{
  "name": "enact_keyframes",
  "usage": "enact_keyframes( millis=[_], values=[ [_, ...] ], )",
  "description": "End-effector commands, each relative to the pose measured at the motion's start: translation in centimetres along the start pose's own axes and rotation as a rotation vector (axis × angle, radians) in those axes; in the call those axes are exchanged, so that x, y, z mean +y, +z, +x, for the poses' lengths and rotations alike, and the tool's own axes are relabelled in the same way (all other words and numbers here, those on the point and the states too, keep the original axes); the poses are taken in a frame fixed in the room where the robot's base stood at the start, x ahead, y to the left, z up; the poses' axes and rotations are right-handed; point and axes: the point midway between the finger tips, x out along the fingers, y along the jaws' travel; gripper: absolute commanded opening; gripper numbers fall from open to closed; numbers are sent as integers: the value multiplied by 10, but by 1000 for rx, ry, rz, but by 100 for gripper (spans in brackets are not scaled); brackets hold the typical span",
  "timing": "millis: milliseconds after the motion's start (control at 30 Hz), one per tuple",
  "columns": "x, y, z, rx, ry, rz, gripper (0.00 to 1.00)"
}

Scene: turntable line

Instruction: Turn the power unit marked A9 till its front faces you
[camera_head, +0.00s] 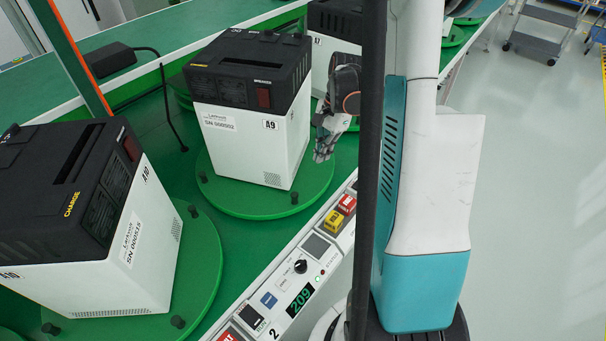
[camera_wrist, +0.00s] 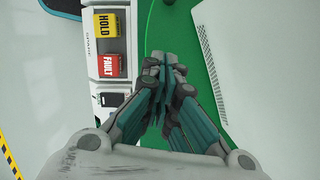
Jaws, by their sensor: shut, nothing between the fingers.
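The power unit marked A9 (camera_head: 240,108) has a white body and a black top. It stands upright on a round green turntable (camera_head: 262,206). One side face shows the A9 tag, a serial label, a red breaker switch and a dark grille. My gripper (camera_head: 323,150) is shut and empty beside that right face, over the turntable's edge. In the wrist view its closed fingertips (camera_wrist: 164,60) are over the turntable rim (camera_wrist: 197,70), apart from the unit's white side (camera_wrist: 265,80).
Another unit, marked A10 (camera_head: 140,235), stands on its own turntable at left. A further unit (camera_head: 338,38) is behind A9. A control panel (camera_head: 300,268) with a knob, a display and yellow HOLD (camera_wrist: 105,24) and red FAULT (camera_wrist: 107,61) buttons runs along the line's edge.

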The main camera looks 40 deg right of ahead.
Motion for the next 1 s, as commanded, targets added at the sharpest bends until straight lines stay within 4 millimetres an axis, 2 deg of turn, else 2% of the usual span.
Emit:
enact_keyframes(
  millis=[167, 600, 800, 1000],
  values=[
    [0, 0, 20, -3, 1, 0, 0],
    [0, 0, 104, -1, 1, -1, 0],
    [0, 28, 107, -1, 1, -3, 0],
    [0, 39, 109, 0, 0, -1, 0]
  ],
)
